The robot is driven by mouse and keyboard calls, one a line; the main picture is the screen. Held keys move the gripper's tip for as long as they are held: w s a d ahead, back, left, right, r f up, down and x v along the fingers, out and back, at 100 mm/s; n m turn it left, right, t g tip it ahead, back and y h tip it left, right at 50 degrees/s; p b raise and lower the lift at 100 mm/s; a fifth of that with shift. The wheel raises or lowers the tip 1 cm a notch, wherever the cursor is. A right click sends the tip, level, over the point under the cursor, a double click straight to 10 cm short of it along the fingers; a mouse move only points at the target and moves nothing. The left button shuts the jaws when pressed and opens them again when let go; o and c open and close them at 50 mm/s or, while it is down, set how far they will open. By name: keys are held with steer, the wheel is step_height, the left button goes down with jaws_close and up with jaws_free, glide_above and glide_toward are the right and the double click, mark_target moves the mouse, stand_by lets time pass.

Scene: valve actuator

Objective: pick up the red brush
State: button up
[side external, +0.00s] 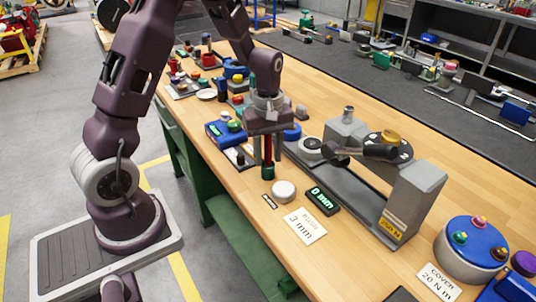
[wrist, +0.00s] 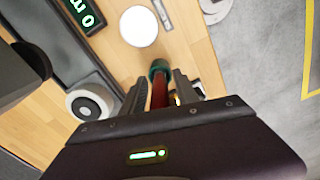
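The red brush is a red shaft (side external: 267,148) with a dark green end (side external: 268,172) pointing down at the bench, near its front edge. My gripper (side external: 267,158) is above the bench, pointing down, with one finger on each side of the shaft. In the wrist view the red shaft (wrist: 159,94) lies between the two fingers (wrist: 159,88), its green end (wrist: 160,67) just beyond the fingertips. The fingers look open, with a narrow gap beside the shaft. The shaft's upper part is hidden by my gripper. I cannot tell whether the green end touches the bench.
A round white disc (side external: 283,191) stands close by, beside a "0 mm" display (side external: 322,199) and a "3 mm" card (side external: 304,226). A grey fixture (side external: 415,195) with a black lever is to the right. A blue tray (side external: 224,132) is behind left.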

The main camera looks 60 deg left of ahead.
jaws_close()
step_height(320, 180, up, 10)
steer(key=shift+r, duration=0.1)
stand_by(0.5)
